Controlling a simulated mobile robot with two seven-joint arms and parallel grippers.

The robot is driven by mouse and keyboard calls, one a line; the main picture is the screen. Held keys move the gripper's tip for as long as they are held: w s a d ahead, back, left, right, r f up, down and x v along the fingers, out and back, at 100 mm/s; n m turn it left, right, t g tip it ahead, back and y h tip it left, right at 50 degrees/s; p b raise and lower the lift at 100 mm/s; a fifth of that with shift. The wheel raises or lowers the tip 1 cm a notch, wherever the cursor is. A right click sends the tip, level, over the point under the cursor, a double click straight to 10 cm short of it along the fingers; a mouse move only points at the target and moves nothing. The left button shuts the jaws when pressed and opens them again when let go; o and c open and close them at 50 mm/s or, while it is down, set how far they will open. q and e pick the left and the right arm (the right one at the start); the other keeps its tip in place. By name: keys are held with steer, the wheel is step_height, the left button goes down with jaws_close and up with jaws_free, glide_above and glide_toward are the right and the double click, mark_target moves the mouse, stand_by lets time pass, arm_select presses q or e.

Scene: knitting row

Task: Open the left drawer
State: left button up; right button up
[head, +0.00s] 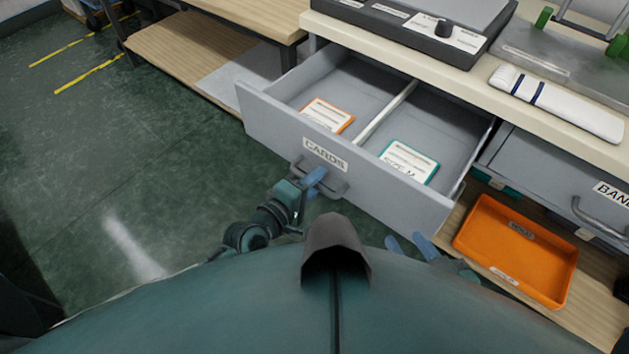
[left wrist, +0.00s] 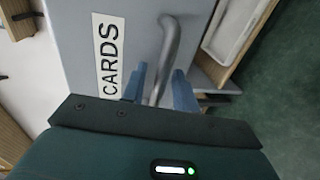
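The left drawer (head: 375,198), grey with a CARDS label, is pulled well out from the bench in the head view. Inside are an orange-edged card pack (head: 328,115), a teal-edged card pack (head: 408,161) and a divider. Its bar handle (head: 335,186) also shows in the left wrist view (left wrist: 168,45). My left gripper (head: 312,184) is at the handle. In the left wrist view its blue fingers (left wrist: 160,82) stand on either side of the bar, with gaps visible, so it looks open around it. My right gripper (head: 410,243) is open and empty, low in front of the drawer.
A second drawer (head: 540,180) with a partly seen BAN label is shut at the right. An orange tray (head: 515,250) sits on the lower shelf below it. A control box (head: 410,25) and a white rolled item (head: 557,103) lie on the benchtop. The floor at left is clear.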

arm_select(q)
steer(key=p+v, duration=0.1)
steer(key=v, duration=1.2)
arm_select(e)
steer(key=shift+w+a+f+g, duration=0.1)
steer(key=shift+a+f+g, duration=0.15)
steer(key=shift+g, duration=0.15)
steer(key=shift+r, duration=0.1)
arm_select(q)
steer(key=shift+s, duration=0.1)
